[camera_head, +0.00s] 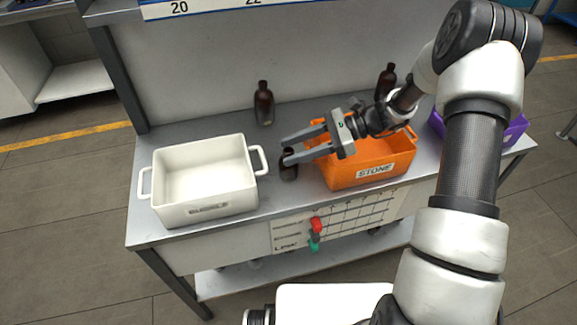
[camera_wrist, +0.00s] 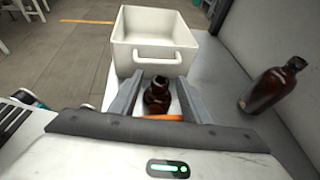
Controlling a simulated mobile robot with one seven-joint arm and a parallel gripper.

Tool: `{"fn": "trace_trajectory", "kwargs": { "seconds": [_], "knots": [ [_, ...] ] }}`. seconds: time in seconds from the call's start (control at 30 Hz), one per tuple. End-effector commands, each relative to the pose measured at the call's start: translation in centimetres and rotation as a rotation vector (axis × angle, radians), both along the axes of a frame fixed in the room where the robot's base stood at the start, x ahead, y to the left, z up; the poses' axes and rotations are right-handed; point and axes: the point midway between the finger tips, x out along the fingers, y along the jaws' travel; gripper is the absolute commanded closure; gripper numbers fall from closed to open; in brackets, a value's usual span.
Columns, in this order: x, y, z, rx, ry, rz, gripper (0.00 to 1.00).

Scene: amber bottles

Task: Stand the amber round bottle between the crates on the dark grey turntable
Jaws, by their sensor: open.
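The amber round bottle (camera_head: 289,170) stands upright on the grey bench between the white crate and the orange crate. My gripper (camera_head: 285,150) reaches in from the right over the orange crate, with its fingers apart at the bottle's upper part. In the wrist view the bottle (camera_wrist: 157,97) shows between the two open fingers (camera_wrist: 158,80); whether either finger touches it I cannot tell. The bottle's lower part is partly hidden in that view. I cannot make out a dark grey turntable in either view.
The white crate (camera_head: 203,207) stands left, the orange crate (camera_head: 368,183) right, below my gripper. A purple crate (camera_head: 515,131) is farther right. Other amber bottles stand at the back: one (camera_head: 264,104) behind the gap, another (camera_head: 386,82) behind the orange crate. A back panel borders the bench.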

Motion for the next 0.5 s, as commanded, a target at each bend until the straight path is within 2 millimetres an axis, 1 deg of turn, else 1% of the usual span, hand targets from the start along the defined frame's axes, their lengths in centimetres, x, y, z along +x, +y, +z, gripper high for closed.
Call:
{"fn": "trace_trajectory", "kwargs": {
  "seconds": [0.03, 0.1, 0.33, 0.47, 0.5],
  "knots": [
    [-0.11, 0.83, -0.35, 0.001, 0.0, 0.003, 0.57],
    [-0.14, 1.43, -0.59, 0.001, 0.0, 0.001, 0.57],
    [-0.13, 1.6, -0.63, 0.0, 0.0, -0.001, 0.57],
    [-0.13, 1.58, -0.62, 0.0, 0.0, -0.001, 0.79],
    [-0.13, 1.58, -0.62, 0.0, 0.0, -0.001, 0.86]
  ]
}}
